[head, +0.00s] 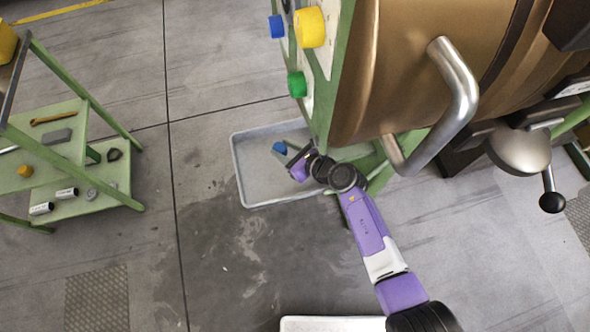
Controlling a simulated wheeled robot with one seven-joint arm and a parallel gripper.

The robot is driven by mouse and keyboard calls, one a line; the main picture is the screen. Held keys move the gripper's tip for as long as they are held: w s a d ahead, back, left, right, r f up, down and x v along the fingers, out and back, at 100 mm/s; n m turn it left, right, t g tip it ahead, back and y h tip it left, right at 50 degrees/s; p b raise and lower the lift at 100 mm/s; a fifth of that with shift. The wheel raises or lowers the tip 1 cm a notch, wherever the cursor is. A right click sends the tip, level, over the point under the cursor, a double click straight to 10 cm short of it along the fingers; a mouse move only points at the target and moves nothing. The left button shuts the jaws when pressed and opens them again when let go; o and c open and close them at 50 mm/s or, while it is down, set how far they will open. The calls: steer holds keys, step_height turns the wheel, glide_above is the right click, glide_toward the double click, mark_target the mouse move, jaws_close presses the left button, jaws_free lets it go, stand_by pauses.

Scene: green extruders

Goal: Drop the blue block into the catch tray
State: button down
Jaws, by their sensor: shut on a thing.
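The blue block (279,148) is small and sits between the fingers of my gripper (284,152). My gripper is shut on it, and the purple arm reaches up from the lower right. The catch tray (238,168) is a shallow, light grey tray on the floor. In the head view the block and gripper appear over the tray's inside. The height of the block above the tray floor is hard to tell. Part of the tray's right side is hidden behind the green machine frame and my arm.
A large bronze machine drum (420,70) with a metal handle (458,95) overhangs the tray's right. Blue, yellow and green knobs (311,27) stick out from its panel. A green shelf cart (60,160) with tools stands left. Open floor lies between cart and tray.

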steer(key=shift+f, duration=0.5)
steer(key=c, duration=0.8)
jaws_free()
steer(key=shift+r, duration=0.1)
steer(key=p+v, duration=0.1)
steer(key=v, duration=0.6)
steer(key=shift+s+d+p, duration=0.25)
steer(key=shift+d+p, duration=0.05)
steer(key=shift+r, duration=0.15)
